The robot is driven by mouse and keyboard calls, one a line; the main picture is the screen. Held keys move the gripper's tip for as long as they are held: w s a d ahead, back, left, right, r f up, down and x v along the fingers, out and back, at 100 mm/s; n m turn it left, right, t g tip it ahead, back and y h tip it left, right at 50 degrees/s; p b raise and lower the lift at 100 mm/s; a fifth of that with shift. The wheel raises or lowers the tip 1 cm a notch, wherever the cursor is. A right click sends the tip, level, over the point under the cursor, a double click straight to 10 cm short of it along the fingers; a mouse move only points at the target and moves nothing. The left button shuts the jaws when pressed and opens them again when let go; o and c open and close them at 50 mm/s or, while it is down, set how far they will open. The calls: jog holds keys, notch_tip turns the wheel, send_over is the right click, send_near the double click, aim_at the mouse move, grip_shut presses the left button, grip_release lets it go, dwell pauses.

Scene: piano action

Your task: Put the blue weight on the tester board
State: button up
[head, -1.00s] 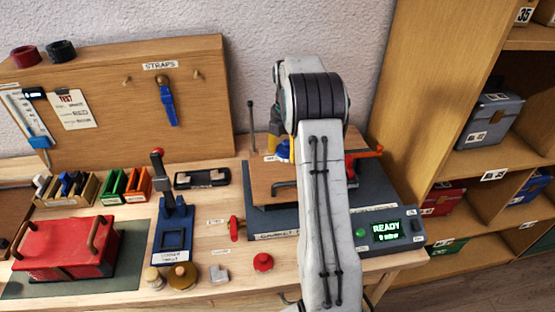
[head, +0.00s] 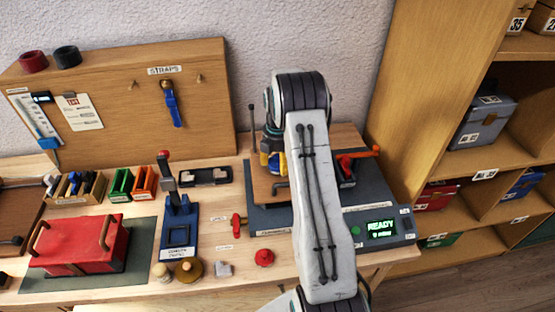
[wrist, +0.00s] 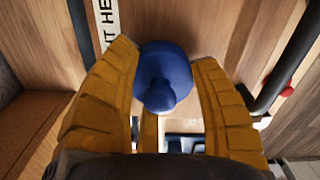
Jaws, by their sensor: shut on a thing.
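The blue weight (wrist: 163,72), with a rounded body and a small knob, sits between the two yellow fingers of my gripper (wrist: 166,85) in the wrist view. My gripper is shut on it. In the head view my gripper (head: 273,161) is low over the wooden tester board (head: 262,187), and a bit of the blue weight (head: 283,164) shows beside my arm. The board also fills much of the wrist view (wrist: 215,30), with a partly readable white label. I cannot tell whether the weight touches the board. My arm hides part of the board.
The tester's display (head: 381,229) reads READY. A red-handled clamp (head: 357,156) stands right of the board, and a thin dark post (head: 252,130) at its back left. A red knob (head: 236,225) is at the left front. A blue lever press (head: 180,222) stands further left.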

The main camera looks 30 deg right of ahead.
jog(key=shift+f, duration=0.15)
jog(key=shift+f, duration=0.15)
jog(key=o, duration=1.2)
